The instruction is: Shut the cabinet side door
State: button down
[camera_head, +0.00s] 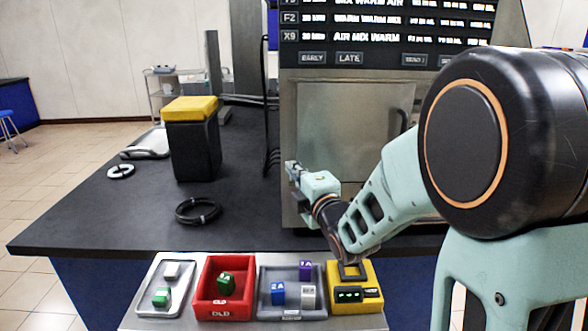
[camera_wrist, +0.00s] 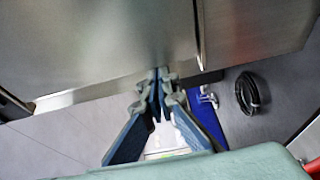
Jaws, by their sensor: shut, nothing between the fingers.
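The steel cabinet (camera_head: 340,135) stands on the dark bench, with a flat front panel and a dark upright handle (camera_head: 397,125) at its right. My gripper (camera_head: 291,174) is in front of the cabinet's lower left edge, its fingers shut and empty. In the wrist view my gripper (camera_wrist: 160,80) points at a brushed steel face (camera_wrist: 90,40), its tips at or close to the lower edge. A narrow upright edge divides that face from another steel panel (camera_wrist: 245,30) at the right. I cannot tell which panel is the side door, how far it stands open, or whether my tips touch it.
A yellow-topped black box (camera_head: 192,140) and a black cable coil (camera_head: 198,210) stand left of the cabinet. Trays of small blocks, including a red tray (camera_head: 223,305), and a yellow device (camera_head: 355,290) line the front. The bench's left front is clear.

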jog(key=shift+d, duration=0.1)
jog(key=d+b, duration=0.6)
jog(key=d, duration=2)
jog(key=shift+d, duration=0.35)
jog(key=shift+d+r, duration=0.1)
jog(key=shift+b, duration=0.35)
